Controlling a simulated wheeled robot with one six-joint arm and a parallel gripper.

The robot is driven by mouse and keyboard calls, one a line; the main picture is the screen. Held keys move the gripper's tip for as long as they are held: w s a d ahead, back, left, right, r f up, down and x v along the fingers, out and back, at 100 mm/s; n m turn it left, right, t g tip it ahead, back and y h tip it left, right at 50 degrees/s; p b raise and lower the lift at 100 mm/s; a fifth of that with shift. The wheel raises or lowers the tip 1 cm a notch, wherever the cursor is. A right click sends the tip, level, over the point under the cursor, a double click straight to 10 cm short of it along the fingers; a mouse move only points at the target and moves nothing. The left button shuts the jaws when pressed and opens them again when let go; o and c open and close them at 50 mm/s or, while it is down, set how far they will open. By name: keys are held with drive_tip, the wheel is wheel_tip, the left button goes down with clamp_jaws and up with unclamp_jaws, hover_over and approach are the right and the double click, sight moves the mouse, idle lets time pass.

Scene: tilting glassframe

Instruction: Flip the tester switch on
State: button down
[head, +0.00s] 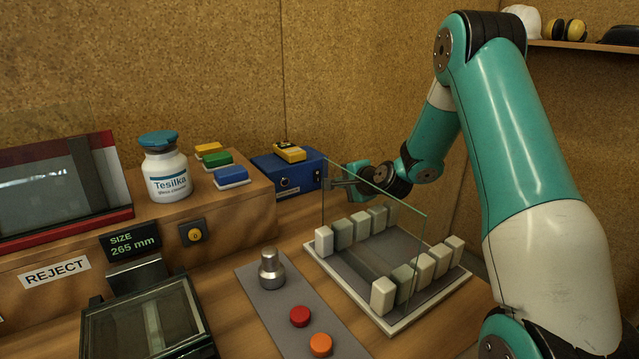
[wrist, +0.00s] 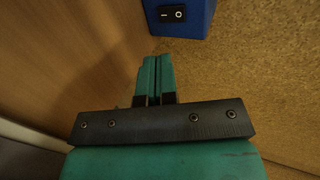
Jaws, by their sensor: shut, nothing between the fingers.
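In the wrist view, part of the tester (wrist: 196,26) shows at the top, with a black rocker switch (wrist: 172,13) bearing white I and O marks. I cannot tell which side is pressed. My gripper (head: 332,184) is just right of the box, partly seen through a glass pane. In the wrist view, my gripper's green fingers (wrist: 154,60) are together and empty, pointing toward the switch with a gap between.
The upright glass pane (head: 390,215) stands in a tray (head: 447,297) with several white blocks, in front of my gripper. A yellow device (head: 290,152) lies on the tester. A white bottle (head: 166,172) and coloured blocks stand left of it. A corkboard wall is behind.

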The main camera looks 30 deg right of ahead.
sight(318, 176)
drive_tip(key=p+x, duration=0.1)
drive_tip(key=x, duration=0.8)
drive_tip(key=shift+w+a, duration=0.1)
drive_tip(key=shift+w, duration=0.15)
drive_tip(key=shift+f, duration=0.1)
drive_tip(key=shift+w+f+t+b, duration=0.25)
drive_tip(key=shift+f+t+b, duration=0.1)
drive_tip(key=shift+b, duration=0.45)
drive_tip(key=shift+r+p, duration=0.35)
drive_tip(key=shift+p, duration=0.05)
drive_tip(key=shift+r, duration=0.1)
drive_tip(key=shift+r+p, duration=0.55)
drive_tip(key=shift+r, duration=0.2)
